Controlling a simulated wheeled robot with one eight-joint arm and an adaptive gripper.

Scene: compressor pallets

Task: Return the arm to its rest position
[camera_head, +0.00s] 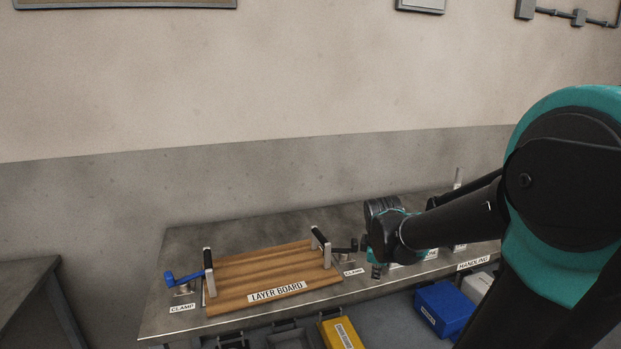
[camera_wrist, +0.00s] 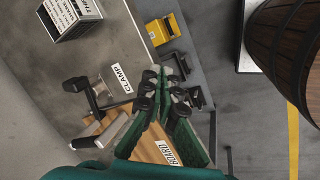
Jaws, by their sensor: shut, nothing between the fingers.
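My arm, black and teal, reaches in from the right of the head view over the workbench. My gripper (camera_wrist: 172,72) shows in the wrist view with its fingertips together and nothing between them. It is above the bench's front edge, near a label reading CLAMP. In the head view the arm's wrist is just right of the layer board, and the fingers are mostly hidden there. The wooden layer board (camera_head: 235,277) lies on the bench with two upright handles. Part of it also shows below my gripper in the wrist view (camera_wrist: 150,150).
The grey workbench (camera_head: 190,240) carries a blue-handled clamp (camera_head: 184,279) and a dark-handled clamp (camera_wrist: 84,92). A yellow bin (camera_head: 341,333) and a blue bin (camera_head: 446,308) sit low at the front. A wooden barrel (camera_wrist: 285,45) stands at right in the wrist view.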

